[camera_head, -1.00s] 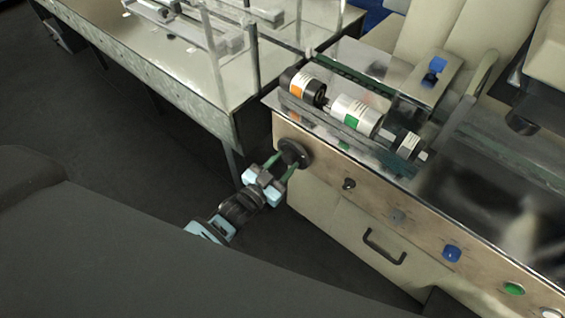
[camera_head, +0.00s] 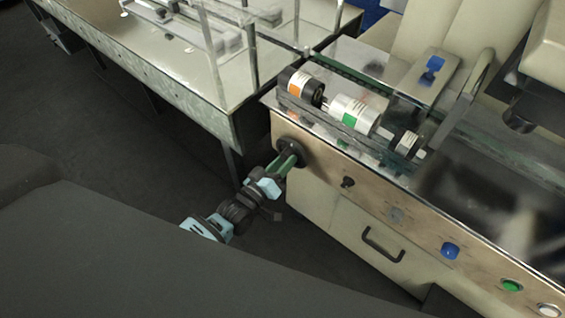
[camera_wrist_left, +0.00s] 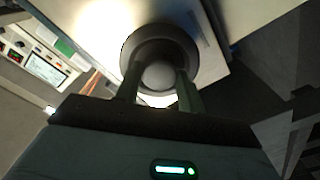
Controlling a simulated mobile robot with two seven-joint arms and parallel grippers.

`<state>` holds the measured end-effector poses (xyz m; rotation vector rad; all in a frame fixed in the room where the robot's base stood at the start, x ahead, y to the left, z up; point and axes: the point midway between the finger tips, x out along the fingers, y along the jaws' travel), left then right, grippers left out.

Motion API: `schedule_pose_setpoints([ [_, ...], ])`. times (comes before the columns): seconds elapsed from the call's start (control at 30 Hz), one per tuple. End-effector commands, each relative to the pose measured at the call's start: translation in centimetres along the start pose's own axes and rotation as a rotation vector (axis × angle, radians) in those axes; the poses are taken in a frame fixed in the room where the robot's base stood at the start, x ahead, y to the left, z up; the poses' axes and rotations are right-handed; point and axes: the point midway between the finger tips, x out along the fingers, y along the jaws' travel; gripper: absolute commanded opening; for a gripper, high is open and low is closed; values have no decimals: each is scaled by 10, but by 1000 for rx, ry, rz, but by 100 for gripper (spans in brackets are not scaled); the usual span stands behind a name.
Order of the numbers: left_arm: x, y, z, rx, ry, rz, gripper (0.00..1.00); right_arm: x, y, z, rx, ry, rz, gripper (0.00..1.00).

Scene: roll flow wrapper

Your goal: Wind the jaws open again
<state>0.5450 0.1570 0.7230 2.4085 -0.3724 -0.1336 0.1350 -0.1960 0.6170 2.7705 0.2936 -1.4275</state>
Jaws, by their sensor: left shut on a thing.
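A dark round handwheel or knob (camera_head: 292,148) sits on the left end of the machine's front panel. My left gripper (camera_head: 284,164) reaches up to it from the lower left, with its green fingers at the knob. On top of the machine, the jaws cannot be told apart clearly from the other fittings. My right gripper does not show.
Rollers with orange and green labels (camera_head: 348,113) lie on the machine top. The front panel (camera_head: 400,208) carries a small black knob (camera_head: 347,182), a blue button (camera_head: 450,251) and a green button (camera_head: 511,286). A drawer handle (camera_head: 382,245) sticks out below. A metal table (camera_head: 200,80) stands behind left.

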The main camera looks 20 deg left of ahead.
Motion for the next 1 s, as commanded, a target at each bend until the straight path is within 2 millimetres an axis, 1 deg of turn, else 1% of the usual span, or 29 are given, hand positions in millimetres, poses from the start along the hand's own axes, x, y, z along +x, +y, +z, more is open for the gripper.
schedule_pose_setpoints([
  [0.3, 0, 0, 1, -84, -4, -4, 16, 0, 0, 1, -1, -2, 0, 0],
  [0.73, 0, 0, 0, -94, -4, -4, 16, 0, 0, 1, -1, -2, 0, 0],
  [0.77, 0, 0, 0, -94, -4, -4, 40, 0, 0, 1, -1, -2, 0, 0],
  [0.9, 0, 0, 0, -93, -3, -4, 58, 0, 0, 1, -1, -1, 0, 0],
  [0.93, 0, 0, 0, -93, -3, -4, 61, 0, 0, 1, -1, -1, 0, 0],
  [1.0, 0, 0, 0, -92, -3, -3, 61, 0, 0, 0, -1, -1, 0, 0],
])
